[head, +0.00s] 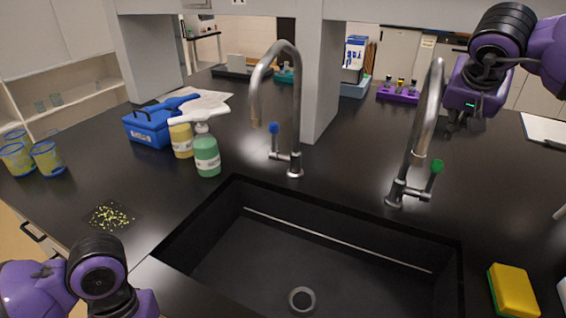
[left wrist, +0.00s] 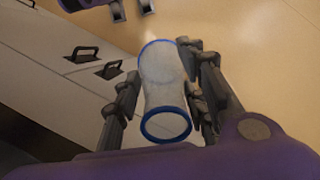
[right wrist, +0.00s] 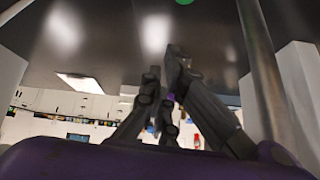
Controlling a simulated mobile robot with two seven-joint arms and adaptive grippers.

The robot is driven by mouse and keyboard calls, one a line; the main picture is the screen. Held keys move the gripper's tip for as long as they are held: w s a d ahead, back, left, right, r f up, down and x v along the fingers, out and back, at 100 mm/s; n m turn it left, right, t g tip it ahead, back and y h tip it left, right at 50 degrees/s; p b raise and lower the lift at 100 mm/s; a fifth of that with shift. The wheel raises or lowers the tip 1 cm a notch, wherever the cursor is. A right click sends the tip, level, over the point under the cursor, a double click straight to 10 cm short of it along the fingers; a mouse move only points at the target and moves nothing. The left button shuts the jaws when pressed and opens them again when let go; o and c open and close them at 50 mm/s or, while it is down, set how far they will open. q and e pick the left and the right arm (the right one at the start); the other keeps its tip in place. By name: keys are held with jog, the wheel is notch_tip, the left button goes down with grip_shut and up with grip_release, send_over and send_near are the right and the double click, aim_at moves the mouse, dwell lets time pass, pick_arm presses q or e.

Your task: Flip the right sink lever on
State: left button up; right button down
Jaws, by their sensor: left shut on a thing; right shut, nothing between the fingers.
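The right sink tap (head: 425,115) is a grey metal gooseneck with a lever (head: 436,172) at its base. The lever has a green tip and stands up to the right of the tap. My right gripper (head: 465,120) is shut and empty, above and a little to the right of the lever, apart from it. In the right wrist view the right fingers (right wrist: 167,75) are together beside a metal pipe (right wrist: 262,70). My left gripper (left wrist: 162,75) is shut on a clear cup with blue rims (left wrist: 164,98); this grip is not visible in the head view.
The left tap (head: 262,85) has a blue-tipped lever (head: 274,138). The black sink (head: 245,220) lies in front. Soap bottles (head: 206,155), a blue box (head: 150,128) and blue-rimmed cups (head: 47,158) stand left. A yellow sponge (head: 514,290) lies right. A grey pillar (head: 322,80) stands between the taps.

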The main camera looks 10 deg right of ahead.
pick_arm(q)
jog(key=shift+r, duration=0.15)
jog(key=shift+w+r+p, duration=0.2)
jog(key=shift+r+p, duration=0.15)
jog(key=shift+r, duration=0.05)
jog(key=shift+r+p, duration=0.35)
jog(key=shift+r, duration=0.2)
jog(key=shift+w, duration=0.1)
pick_arm(e)
jog(key=f, duration=0.3)
jog(key=a+f, duration=0.1)
jog(key=shift+s+f, duration=0.3)
